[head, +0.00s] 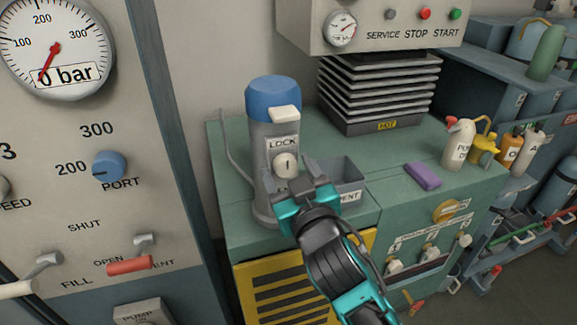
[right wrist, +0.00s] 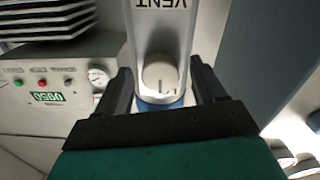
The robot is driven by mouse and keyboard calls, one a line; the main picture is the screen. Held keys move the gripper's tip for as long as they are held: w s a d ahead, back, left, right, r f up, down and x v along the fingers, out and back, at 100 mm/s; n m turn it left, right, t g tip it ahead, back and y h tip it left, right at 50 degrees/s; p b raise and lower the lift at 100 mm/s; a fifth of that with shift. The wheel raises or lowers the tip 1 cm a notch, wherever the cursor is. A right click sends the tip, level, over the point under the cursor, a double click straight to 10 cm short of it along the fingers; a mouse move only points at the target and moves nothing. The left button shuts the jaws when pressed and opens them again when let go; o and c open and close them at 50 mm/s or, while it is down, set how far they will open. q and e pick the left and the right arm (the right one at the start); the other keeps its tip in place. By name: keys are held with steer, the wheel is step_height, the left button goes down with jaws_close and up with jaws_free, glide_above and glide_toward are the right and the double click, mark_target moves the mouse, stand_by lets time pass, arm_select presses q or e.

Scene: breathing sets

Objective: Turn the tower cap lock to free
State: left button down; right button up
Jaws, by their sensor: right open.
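The tower (head: 260,150) is a grey upright cylinder with a blue cap (head: 273,95) and a white tab at its front. A LOCK label (head: 283,142) sits above a round white knob (head: 286,164). The knob's dark mark stands upright, towards LOCK. My right gripper (head: 301,187) is open just below and in front of the knob. In the right wrist view, which is upside down, the knob (right wrist: 160,73) appears between the open fingers (right wrist: 161,90), with no visible grip on it. A VENT label (right wrist: 168,3) shows on the knob's other side. My left gripper is out of view.
A grey open tray (head: 349,172) stands right of the tower. Behind it is a finned block marked HOT (head: 387,125). A purple block (head: 422,176) and several bottles (head: 461,140) stand farther right. The gauge panel (head: 60,130) is at left.

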steer(key=shift+c, duration=1.2)
steer(key=c, duration=0.8)
steer(key=shift+r, duration=0.1)
